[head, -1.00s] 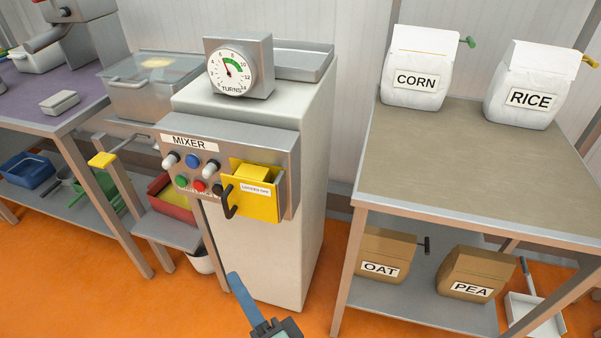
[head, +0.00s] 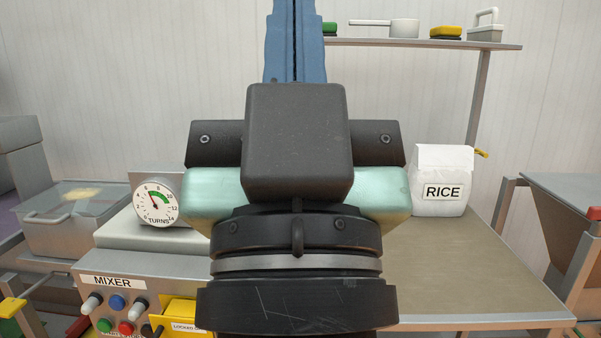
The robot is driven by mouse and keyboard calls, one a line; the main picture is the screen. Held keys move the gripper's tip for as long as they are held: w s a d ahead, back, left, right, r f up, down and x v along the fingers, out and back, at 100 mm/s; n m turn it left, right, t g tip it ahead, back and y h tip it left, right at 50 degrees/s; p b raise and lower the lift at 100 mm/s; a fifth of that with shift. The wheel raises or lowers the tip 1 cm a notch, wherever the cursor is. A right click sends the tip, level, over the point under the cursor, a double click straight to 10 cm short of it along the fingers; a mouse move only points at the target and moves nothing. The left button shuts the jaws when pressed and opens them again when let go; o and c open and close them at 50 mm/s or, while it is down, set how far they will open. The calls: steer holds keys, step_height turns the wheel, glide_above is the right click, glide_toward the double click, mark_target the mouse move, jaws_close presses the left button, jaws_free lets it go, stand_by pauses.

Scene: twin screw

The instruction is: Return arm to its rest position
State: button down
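My gripper (head: 295,40) stands large in the middle of the head view, seen from behind, with its dark and pale green body (head: 297,145) below. Its two blue fingers point up and lie side by side with only a thin dark line between them, so it looks shut. The fingertips run out of the top of the picture. I see nothing held between the visible parts of the fingers. The arm's black wrist hides the middle of the scene behind it.
The mixer (head: 190,264) with its turns dial (head: 157,204) stands at lower left. A lidded metal basin (head: 75,222) is left of it. A table (head: 455,262) at right bears the rice bag (head: 442,182). A wall shelf (head: 430,43) holds several items.

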step_height(320, 180, up, 25)
steer(key=p, duration=2.4)
steer(key=shift+s+d, duration=0.15)
steer(key=shift+s, duration=0.15)
steer(key=shift+f, duration=0.15)
